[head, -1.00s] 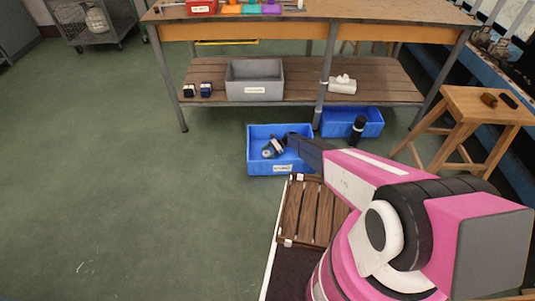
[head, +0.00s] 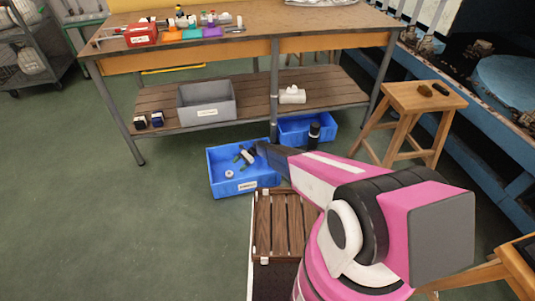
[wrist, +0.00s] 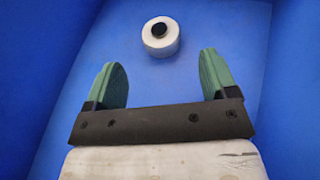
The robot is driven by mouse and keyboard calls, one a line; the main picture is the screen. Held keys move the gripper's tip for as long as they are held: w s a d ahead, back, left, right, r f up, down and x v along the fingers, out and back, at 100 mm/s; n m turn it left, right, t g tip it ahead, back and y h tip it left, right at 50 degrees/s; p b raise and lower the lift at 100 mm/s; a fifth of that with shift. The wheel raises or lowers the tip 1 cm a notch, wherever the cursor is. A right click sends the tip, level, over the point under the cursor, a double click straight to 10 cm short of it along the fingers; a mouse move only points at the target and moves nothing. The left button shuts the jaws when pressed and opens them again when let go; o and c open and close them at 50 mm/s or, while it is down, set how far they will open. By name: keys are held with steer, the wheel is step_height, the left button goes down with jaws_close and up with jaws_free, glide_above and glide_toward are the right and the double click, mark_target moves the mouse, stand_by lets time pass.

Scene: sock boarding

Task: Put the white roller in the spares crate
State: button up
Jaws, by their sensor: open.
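The white roller (head: 229,173) lies in the near blue crate (head: 262,183) on the floor. In the wrist view it is a short white cylinder with a dark centre (wrist: 160,40), standing alone on the blue crate floor beyond the fingertips. My gripper (head: 242,157) reaches into this crate from the right. Its two green fingers (wrist: 161,80) are apart with nothing between them, and the roller is not touched. Labels on the blue crate and on the grey crate (head: 207,113) are too small to read, so I cannot tell which is the spares crate.
A workbench (head: 250,40) stands behind, with the grey crate and a white item (head: 292,96) on its lower shelf. A second blue crate (head: 291,134) and a black cylinder (head: 314,133) are right of the near crate. A wooden stool (head: 413,105) is right. Floor at left is clear.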

steer(key=s+d+r+n+t+h, duration=0.3)
steer(key=s+d+r, duration=0.7)
steer(key=r, duration=0.6)
steer(key=s+d+r+n+t+h, duration=0.2)
steer(key=s+d+r+n+h, duration=0.2)
steer(key=s+d+r, duration=0.5)
steer(key=s+d+r+n+t+h, duration=0.3)
steer(key=s+d+r, duration=0.7)
steer(key=d+r, duration=0.9)
step_height(320, 180, up, 6)
steer(key=shift+s+r+t+h, duration=0.1)
steer(key=shift+s+t+h, duration=0.2)
steer(key=shift+h, duration=0.1)
